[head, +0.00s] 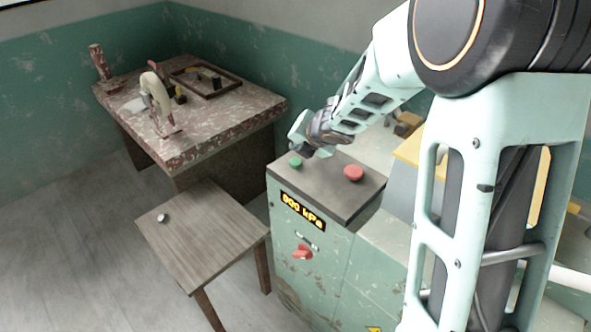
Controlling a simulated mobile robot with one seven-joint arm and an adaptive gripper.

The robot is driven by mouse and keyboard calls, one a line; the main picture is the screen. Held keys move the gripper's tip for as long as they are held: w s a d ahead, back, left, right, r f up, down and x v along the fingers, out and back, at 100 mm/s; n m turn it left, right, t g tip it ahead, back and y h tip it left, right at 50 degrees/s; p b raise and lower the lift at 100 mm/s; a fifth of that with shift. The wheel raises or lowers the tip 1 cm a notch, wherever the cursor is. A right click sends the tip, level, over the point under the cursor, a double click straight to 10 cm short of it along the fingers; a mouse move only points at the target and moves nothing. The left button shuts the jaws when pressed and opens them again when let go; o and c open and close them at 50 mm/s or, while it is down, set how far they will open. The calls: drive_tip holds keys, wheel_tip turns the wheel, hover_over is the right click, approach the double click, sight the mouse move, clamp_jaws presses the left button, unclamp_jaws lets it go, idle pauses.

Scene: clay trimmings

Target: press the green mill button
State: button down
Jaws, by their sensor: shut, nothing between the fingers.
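The green mill button (295,162) sits on the top left of the green machine cabinet (316,261). A larger red button (353,173) sits to its right on the same dark top. My gripper (300,150) is just above and behind the green button, with its fingers shut and nothing between them. The fingertips are small and dark here, and I cannot tell whether they touch the button. My arm comes in from the upper right.
The cabinet front has a yellow display reading "000 kPa" (303,210) and a red knob (302,252). A wooden stool (205,240) with a small pale object (163,218) stands at the left. A worn workbench (215,130) with tools stands behind.

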sight(297, 163)
drive_tip(key=shift+f+b, duration=0.6)
drive_tip(key=shift+f, duration=0.4)
idle(0.7)
drive_tip(key=shift+f+b, duration=0.4)
drive_tip(key=shift+f+b, duration=0.45)
idle(0.4)
idle(0.4)
drive_tip(key=shift+r+p, duration=0.8)
drive_tip(key=shift+r, duration=0.05)
wheel_tip(297, 163, up, 5)
drive_tip(key=p, duration=0.5)
drive_tip(key=shift+r, duration=0.1)
